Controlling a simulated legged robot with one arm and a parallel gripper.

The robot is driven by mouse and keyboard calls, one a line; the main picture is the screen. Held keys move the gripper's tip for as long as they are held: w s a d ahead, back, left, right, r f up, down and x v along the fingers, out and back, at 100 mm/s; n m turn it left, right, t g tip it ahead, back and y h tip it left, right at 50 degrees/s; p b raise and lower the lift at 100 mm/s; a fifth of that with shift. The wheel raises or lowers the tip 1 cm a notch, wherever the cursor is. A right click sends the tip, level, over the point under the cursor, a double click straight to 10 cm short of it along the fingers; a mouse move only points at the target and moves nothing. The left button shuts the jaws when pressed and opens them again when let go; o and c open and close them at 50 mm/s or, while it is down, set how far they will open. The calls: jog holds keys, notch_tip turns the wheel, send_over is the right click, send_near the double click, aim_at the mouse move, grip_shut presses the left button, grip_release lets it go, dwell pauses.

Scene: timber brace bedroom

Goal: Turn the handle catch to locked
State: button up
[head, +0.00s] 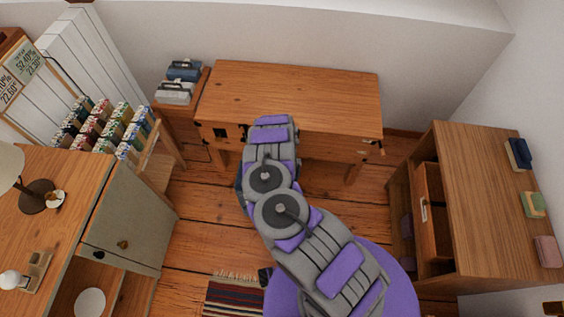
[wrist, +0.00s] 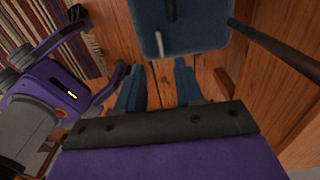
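No part is clearly readable as the handle catch. In the wrist view a blue panel (wrist: 205,35) with rounded corners lies ahead of the fingertips. A pale bar (wrist: 159,43) and a dark bar (wrist: 171,9) show on it. My gripper (wrist: 157,70) has two blue-grey fingers apart, with only floor visible between them; it touches nothing that I can see. In the head view my arm hides most of the gripper, in front of the wooden desk (head: 300,88). Small dark fittings (head: 220,132) and a pale metal piece (head: 371,146) show on the desk's front.
A grey-door cabinet (head: 130,220) with a round knob (head: 123,244) stands left. A wooden cabinet (head: 475,190) with an open drawer (head: 430,205) stands right. Cases (head: 180,82) sit beside the desk. A striped rug (head: 232,297) lies in front; floor between the cabinets is partly clear.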

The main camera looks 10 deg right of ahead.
notch_tip(320, 180, up, 8)
jog(key=p, duration=0.3)
jog(key=shift+a+r, duration=0.1)
dwell(0.4)
